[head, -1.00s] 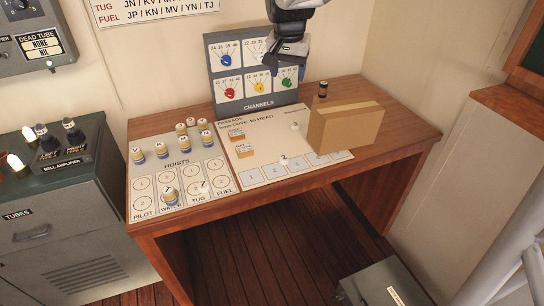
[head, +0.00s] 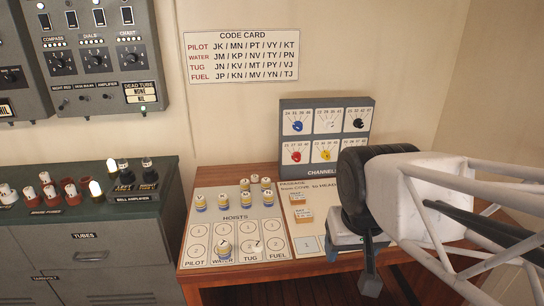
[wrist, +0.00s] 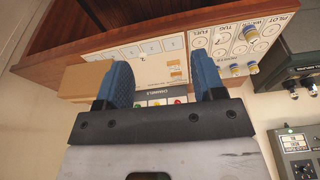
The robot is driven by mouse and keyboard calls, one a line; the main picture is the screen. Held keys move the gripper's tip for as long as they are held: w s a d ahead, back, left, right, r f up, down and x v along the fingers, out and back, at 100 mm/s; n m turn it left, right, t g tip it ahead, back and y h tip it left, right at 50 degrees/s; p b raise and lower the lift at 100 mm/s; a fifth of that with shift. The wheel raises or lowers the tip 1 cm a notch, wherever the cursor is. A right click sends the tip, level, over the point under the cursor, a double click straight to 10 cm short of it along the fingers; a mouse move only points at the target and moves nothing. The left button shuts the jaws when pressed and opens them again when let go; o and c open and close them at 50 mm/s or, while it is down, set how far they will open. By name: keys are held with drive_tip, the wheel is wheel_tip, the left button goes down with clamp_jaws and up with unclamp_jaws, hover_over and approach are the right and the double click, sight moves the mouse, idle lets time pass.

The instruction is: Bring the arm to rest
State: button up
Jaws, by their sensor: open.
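My gripper (wrist: 163,82) shows in the wrist view with its two blue-padded fingers spread apart and nothing between them. Beyond the fingers is the wooden desk (wrist: 38,64), upside down in that view. In the head view my arm's white and black links fill the right side, in front of the desk (head: 210,178).
On the desk are the hoists board (head: 235,225) with several lettered cylinders, and the channels stand (head: 325,105). A cardboard box (wrist: 82,80) shows in the wrist view. A green-topped cabinet (head: 90,255) stands left.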

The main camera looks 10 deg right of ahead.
drive_tip(key=shift+s+a+f, duration=0.1)
drive_tip(key=shift+s+f, duration=0.15)
drive_tip(key=shift+s, duration=0.2)
drive_tip(key=shift+s+a+f, duration=0.1)
drive_tip(key=shift+s+f, duration=0.15)
drive_tip(key=shift+s, duration=0.2)
